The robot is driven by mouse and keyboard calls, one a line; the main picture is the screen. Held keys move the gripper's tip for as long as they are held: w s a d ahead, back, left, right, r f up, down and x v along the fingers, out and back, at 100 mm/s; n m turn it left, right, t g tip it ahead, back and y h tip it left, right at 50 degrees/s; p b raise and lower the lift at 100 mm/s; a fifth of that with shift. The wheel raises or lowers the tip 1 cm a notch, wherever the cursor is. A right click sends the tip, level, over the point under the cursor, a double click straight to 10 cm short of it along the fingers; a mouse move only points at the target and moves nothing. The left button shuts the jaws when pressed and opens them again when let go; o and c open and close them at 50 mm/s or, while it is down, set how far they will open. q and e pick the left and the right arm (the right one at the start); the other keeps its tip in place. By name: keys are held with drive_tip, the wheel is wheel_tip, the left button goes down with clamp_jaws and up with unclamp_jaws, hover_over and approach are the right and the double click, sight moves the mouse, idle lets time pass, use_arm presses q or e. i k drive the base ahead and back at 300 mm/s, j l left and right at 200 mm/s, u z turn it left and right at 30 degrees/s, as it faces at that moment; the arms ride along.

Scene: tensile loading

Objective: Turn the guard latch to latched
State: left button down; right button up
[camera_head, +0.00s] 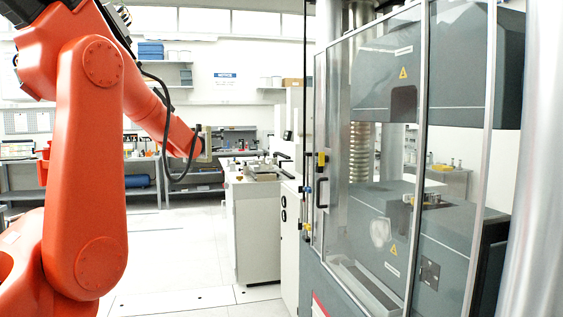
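The clear guard (385,180) with metal frames stands across the front of the grey testing machine (378,225). A small yellow and black piece (321,162), which looks like the guard latch, sits on the guard's left edge. It is too small to tell which way it is turned. A black bar handle (322,192) is just below it. Neither of my grippers shows, and nothing touches the latch or the handle.
A large orange jointed arm (86,165) with a black cable fills the left foreground; its tan end plate (206,143) is left of the guard. A white cabinet (255,225) stands behind, beside the machine. The pale floor (180,250) between them is clear.

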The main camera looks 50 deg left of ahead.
sight(323, 158)
drive_tip(key=u, duration=1.4)
drive_tip(key=i+j+z, duration=0.1)
drive_tip(key=z, duration=0.35)
drive_tip(key=i+j+z, duration=0.15)
drive_tip(key=z, duration=0.35)
drive_tip(key=i+j+z, duration=0.1)
drive_tip(key=j, duration=0.35)
drive_tip(key=i+j+z, duration=0.15)
drive_tip(key=j, duration=0.3)
drive_tip(key=i+j+z, duration=0.1)
drive_tip(key=j, duration=0.4)
drive_tip(key=i+j+z, duration=0.15)
drive_tip(key=j, duration=0.35)
drive_tip(key=i+j+z, duration=0.1)
drive_tip(key=j, duration=0.4)
drive_tip(key=i+j, duration=0.1)
drive_tip(key=j, duration=0.3)
drive_tip(key=i+j, duration=0.1)
drive_tip(key=j, duration=0.3)
drive_tip(key=i+j, duration=0.1)
drive_tip(key=j, duration=0.35)
